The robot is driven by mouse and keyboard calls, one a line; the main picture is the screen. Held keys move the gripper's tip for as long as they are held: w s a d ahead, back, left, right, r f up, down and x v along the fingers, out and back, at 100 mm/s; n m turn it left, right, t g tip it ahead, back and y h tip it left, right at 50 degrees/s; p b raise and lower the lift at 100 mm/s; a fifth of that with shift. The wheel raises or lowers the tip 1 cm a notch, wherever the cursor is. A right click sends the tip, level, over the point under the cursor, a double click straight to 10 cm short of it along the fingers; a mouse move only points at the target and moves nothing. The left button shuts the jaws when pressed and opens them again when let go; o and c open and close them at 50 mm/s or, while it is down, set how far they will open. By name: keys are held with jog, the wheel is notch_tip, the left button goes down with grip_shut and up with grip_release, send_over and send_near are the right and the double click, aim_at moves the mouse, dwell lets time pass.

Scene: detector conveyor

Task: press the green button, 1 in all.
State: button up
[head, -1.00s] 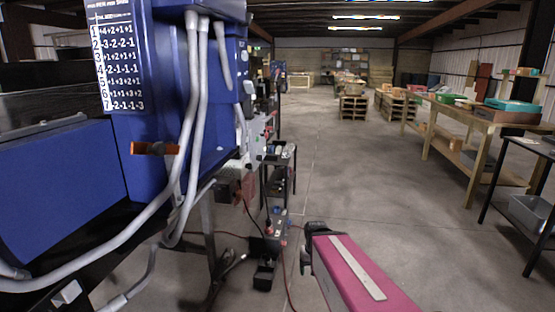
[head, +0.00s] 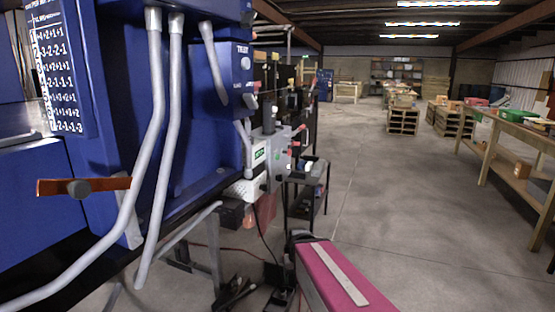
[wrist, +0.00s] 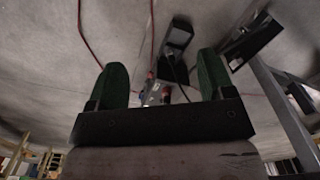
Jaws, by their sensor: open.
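No green button can be made out for certain. In the head view, a grey control box (head: 280,150) with small red-tipped knobs sits at the right end of the blue machine. A small green label (head: 259,154) shows on its left side. Any button there is too small to tell. My gripper (wrist: 160,76) shows in the wrist view with its two green fingers spread apart and nothing between them. It points toward the concrete floor. In the head view my pink arm link is at the bottom, below and right of the control box; the fingers cannot be made out.
The large blue machine (head: 110,150) fills the left, with grey conduits and an orange bar (head: 84,187) standing out from it. Cables and dark items (head: 275,275) lie on the floor below. A wooden table (head: 520,140) stands at right. The concrete floor between is clear.

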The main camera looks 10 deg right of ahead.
grip_shut()
dwell(1.5)
